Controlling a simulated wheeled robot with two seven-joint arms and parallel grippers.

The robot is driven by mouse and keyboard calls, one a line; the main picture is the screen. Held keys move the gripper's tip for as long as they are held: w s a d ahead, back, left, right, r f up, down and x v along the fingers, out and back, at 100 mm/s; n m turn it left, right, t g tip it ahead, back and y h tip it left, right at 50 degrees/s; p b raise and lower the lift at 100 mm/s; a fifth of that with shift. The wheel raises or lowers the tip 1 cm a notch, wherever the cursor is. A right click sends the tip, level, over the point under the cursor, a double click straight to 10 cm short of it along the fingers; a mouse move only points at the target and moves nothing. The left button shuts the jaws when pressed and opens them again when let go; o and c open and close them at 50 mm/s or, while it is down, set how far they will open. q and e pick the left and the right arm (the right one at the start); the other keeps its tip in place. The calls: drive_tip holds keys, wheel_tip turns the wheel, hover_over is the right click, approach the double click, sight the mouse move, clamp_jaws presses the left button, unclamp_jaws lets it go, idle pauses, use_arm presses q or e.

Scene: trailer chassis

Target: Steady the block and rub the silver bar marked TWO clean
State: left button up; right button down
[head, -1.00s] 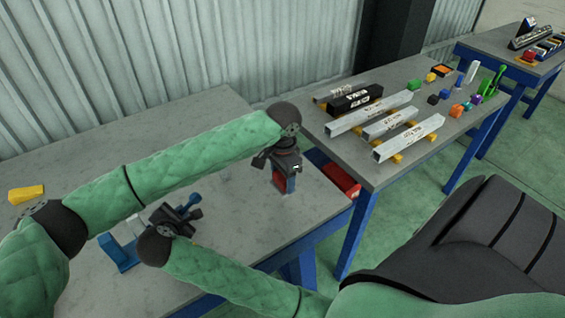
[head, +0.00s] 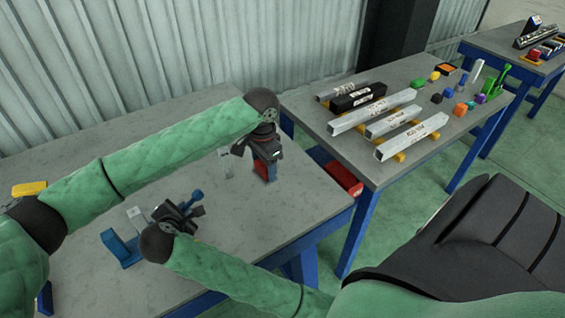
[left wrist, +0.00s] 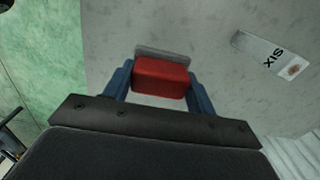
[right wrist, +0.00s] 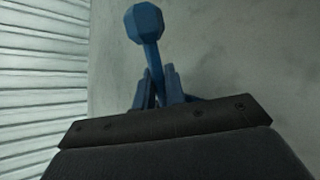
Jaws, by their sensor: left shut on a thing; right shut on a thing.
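My left gripper (head: 265,163) is shut on a red block (left wrist: 160,76) with a grey pad (left wrist: 163,53) at its far end, low over the near table. A silver bar marked SIX (left wrist: 272,56) with a brown smudge lies beside it; it shows left of that gripper in the head view (head: 225,163). My right gripper (head: 183,208) is shut on a blue stem with a round knob (right wrist: 145,22). A blue block (head: 122,251) and another silver bar (head: 138,219) are just left of my right gripper. I cannot read TWO on any bar.
A yellow piece (head: 29,188) lies on the near table's left. A second table (head: 345,160) holds several silver bars, a black bar (head: 357,97) and small coloured pieces. A red bin (head: 342,177) sits between the tables.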

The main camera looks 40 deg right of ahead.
use_arm(q)
drive_tip(key=w+a+r+n, duration=0.1)
drive_tip(key=w+a+r, duration=0.2)
drive_tip(key=w+a, duration=0.7)
drive_tip(key=w+a+r+n, duration=0.25)
drive_tip(key=w+a, duration=0.25)
drive_tip(key=a, duration=0.9)
drive_tip(key=s+a+r+m, duration=0.4)
drive_tip(key=a+r+m, duration=0.2)
drive_tip(key=a+m, duration=0.3)
wheel_tip(320, 180, down, 7)
drive_tip(key=s+a+m, duration=0.1)
drive_tip(key=m, duration=0.3)
drive_tip(key=shift+a+f, duration=0.15)
drive_tip(key=shift+s+f, duration=0.2)
drive_tip(key=shift+s, duration=0.5)
drive_tip(key=shift+c, duration=0.4)
drive_tip(key=shift+s+r, duration=0.15)
drive_tip(key=shift+s, duration=0.7)
drive_tip(key=shift+w+f, duration=0.2)
drive_tip(key=shift+w, duration=0.4)
wheel_tip(320, 180, up, 8)
drive_tip(key=w, duration=0.1)
drive_tip(key=shift+w, duration=0.4)
